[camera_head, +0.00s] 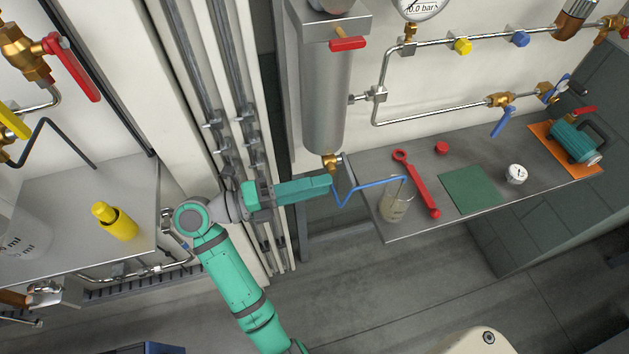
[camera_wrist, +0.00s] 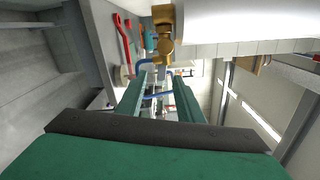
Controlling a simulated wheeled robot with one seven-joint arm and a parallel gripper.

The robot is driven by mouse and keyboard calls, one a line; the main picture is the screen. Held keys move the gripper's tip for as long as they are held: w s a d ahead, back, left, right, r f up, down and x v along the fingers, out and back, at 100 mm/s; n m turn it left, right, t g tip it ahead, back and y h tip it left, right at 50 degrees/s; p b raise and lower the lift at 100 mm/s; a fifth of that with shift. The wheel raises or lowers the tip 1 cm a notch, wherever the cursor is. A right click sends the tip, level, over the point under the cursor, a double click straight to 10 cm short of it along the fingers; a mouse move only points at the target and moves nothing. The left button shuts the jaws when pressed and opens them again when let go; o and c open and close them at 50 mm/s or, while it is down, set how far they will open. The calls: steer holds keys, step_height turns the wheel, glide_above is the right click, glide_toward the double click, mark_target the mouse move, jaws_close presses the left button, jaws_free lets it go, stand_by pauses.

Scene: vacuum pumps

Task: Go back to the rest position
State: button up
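My gripper (camera_head: 328,184) is at the end of my green arm, just below the brass valve (camera_head: 331,162) under a grey cylindrical vessel (camera_head: 327,95). In the wrist view its two green fingers (camera_wrist: 160,75) stand apart, so it is open. A thin bent blue tube (camera_head: 368,187) runs from beside my fingertips to a glass beaker (camera_head: 396,206). In the wrist view the blue tube (camera_wrist: 158,95) crosses the gap between the fingers. I cannot tell whether it touches them. The tube's near end is hidden behind the gripper in the head view.
A grey shelf (camera_head: 412,227) at right holds a red wrench (camera_head: 417,185), green mat (camera_head: 470,190), small gauge (camera_head: 516,174) and green pump (camera_head: 575,140). Left, another bench (camera_head: 70,210) holds a yellow bottle (camera_head: 115,222). Vertical pipes stand behind my arm. Floor (camera_head: 400,290) in front is open.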

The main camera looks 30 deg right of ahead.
steer(key=shift+a, duration=0.1)
steer(key=s+a+r+n+t+h, duration=0.2)
steer(key=s+r+n+t+h, duration=0.1)
steer(key=s+n+t+h, duration=0.45)
steer(key=s+a+f+n+t+y, duration=0.2)
steer(key=a+n+t+y, duration=0.55)
steer(key=n+t, duration=1.05)
steer(key=s+a+f+n+g+y, duration=0.3)
steer(key=s+a+f+n+y, duration=0.2)
steer(key=f+n+y, duration=0.3)
steer(key=s+a+f+n+g+y, duration=0.3)
steer(key=s+a+f+n+y, duration=0.2)
steer(key=s+f+n+y, duration=0.2)
step_height(320, 180, down, 2)
steer(key=shift+s+a+f+n+y, duration=0.25)
steer(key=shift+n+y, duration=0.3)
steer(key=shift+y, duration=0.65)
steer(key=shift+d, duration=0.1)
